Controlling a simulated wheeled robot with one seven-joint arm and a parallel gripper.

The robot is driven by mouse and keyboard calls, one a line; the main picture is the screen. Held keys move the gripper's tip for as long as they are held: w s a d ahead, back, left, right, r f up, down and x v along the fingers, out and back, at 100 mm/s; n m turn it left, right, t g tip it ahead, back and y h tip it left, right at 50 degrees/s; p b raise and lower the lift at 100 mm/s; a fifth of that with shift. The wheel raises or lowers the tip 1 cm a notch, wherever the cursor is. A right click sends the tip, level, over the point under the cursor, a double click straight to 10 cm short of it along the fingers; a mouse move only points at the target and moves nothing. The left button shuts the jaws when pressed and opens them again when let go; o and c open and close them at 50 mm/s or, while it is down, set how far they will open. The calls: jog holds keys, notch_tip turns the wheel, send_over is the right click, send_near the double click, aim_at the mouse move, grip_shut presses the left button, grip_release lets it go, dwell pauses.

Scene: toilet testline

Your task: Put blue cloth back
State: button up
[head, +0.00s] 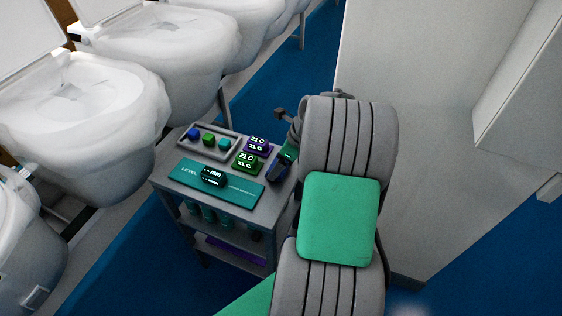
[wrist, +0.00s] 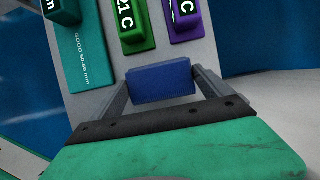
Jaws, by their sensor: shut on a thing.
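The blue cloth (wrist: 162,84) is a folded dark blue block between the two fingers in the wrist view. My gripper (wrist: 162,88) is shut on it, with one finger at each side. In the head view my gripper (head: 280,168) is at the right edge of the grey trolley (head: 268,212), to the right of the green and purple devices. There the blue cloth (head: 277,173) shows only as a small dark blue patch. I cannot tell whether it touches the trolley top.
On the trolley are a tray (head: 233,155) with small coloured items, a purple device (head: 257,144), a green device (head: 248,162) and a teal LEVEL board (head: 240,195) with a dark device (head: 213,176). White toilets (head: 85,105) line the left. A pale wall (head: 420,130) stands right.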

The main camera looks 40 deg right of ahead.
jog(key=shift+f, duration=0.2)
jog(key=shift+f, duration=0.1)
jog(key=o, duration=1.1)
jog(key=shift+c, duration=0.2)
jog(key=v, duration=1.2)
jog(key=w+a+r+n+h, duration=0.1)
jog(key=a+r+n, duration=0.2)
jog(key=a+n, duration=1.15)
jog(key=s+a+n+h, duration=0.1)
jog(key=s+a+n, duration=0.5)
jog(key=a+n, duration=0.4)
jog(key=n, duration=0.5)
jog(key=shift+s+a+n+g+p, duration=0.15)
jog(key=shift+s+n+g+p, duration=0.15)
jog(key=shift+s+n, duration=0.1)
jog(key=shift+r, duration=0.1)
